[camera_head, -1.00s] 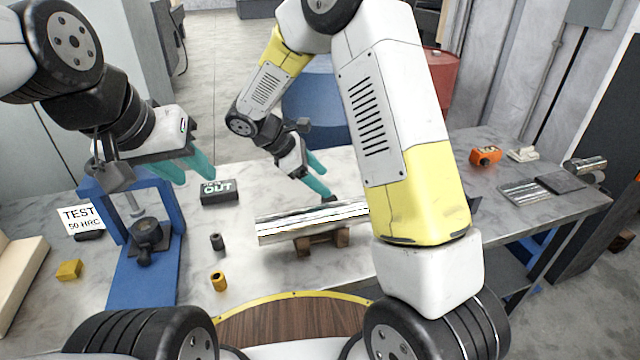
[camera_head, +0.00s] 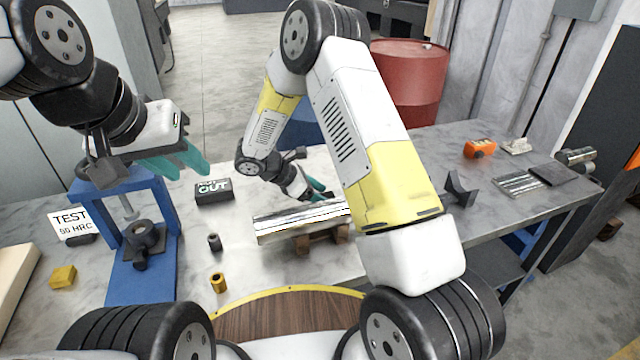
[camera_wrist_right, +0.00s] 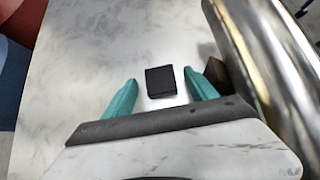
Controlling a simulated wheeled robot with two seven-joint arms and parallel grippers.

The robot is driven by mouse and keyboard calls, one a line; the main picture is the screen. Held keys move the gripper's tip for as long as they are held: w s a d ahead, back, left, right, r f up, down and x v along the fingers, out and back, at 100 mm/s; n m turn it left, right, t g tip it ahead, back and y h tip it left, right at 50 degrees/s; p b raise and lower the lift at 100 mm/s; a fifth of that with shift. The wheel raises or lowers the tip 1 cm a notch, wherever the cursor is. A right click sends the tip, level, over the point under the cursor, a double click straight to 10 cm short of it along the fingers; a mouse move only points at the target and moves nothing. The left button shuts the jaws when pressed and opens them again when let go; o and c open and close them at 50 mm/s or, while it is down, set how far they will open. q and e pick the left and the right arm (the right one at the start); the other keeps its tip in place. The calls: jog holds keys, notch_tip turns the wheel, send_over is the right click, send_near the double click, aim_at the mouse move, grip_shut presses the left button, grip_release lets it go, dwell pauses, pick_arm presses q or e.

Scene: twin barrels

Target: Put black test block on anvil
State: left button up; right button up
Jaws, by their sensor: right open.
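The black test block (camera_wrist_right: 161,82) lies on the pale marbled tabletop in the right wrist view. My right gripper (camera_wrist_right: 161,77) is open, with its teal fingertips on either side of the block and a gap at each side. In the head view this gripper (camera_head: 317,190) is low behind the shiny metal cylinder, and I cannot make out the block there. The dark round anvil (camera_head: 144,236) stands in the blue press frame (camera_head: 139,282) at the left. My left gripper (camera_head: 192,172) is open and empty above and right of that frame.
The shiny cylinder (camera_head: 300,221) rests on a wooden cradle (camera_head: 322,243) beside my right gripper. A black OUT box (camera_head: 214,191), a small dark cylinder (camera_head: 214,242) and a brass one (camera_head: 218,282) stand between press and cylinder. A TEST sign (camera_head: 69,224) is at the left.

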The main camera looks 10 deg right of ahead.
jog(key=shift+d+f, duration=0.15)
jog(key=shift+d, duration=0.05)
grip_shut()
dwell(0.3)
